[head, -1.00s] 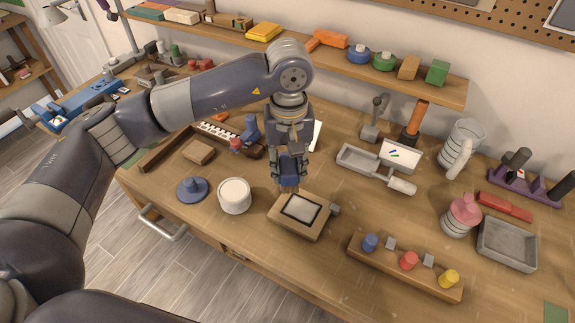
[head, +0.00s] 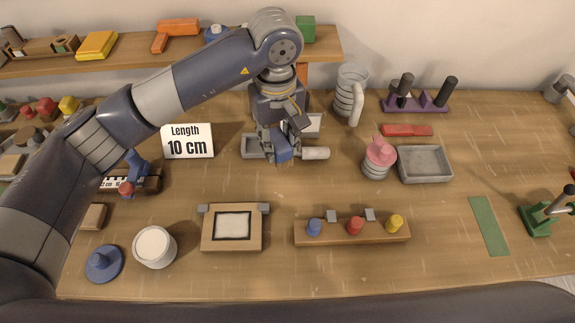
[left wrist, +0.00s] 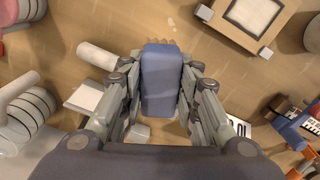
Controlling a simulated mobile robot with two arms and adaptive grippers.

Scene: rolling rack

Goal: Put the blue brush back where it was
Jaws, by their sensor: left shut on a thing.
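The blue brush (head: 284,154) is in my left gripper (head: 278,140), which is shut on it. In the left wrist view the brush's blue body (left wrist: 162,80) sits between the two fingers, with brown bristles just showing at its far end. In the head view the gripper and brush overlap a grey tray (head: 250,146) with a light cylindrical handle (head: 315,153) at its right. The gripper hides the tray's middle, and I cannot tell the height above it. My right gripper is not in view.
A "Length 10 cm" sign (head: 187,141) stands left of the tray. In front are a framed wooden block (head: 234,243), a white-topped pot (head: 155,247) and a wooden peg strip (head: 352,232). A pink-topped jar (head: 379,157) and grey bin (head: 426,165) stand right. Bare table lies between.

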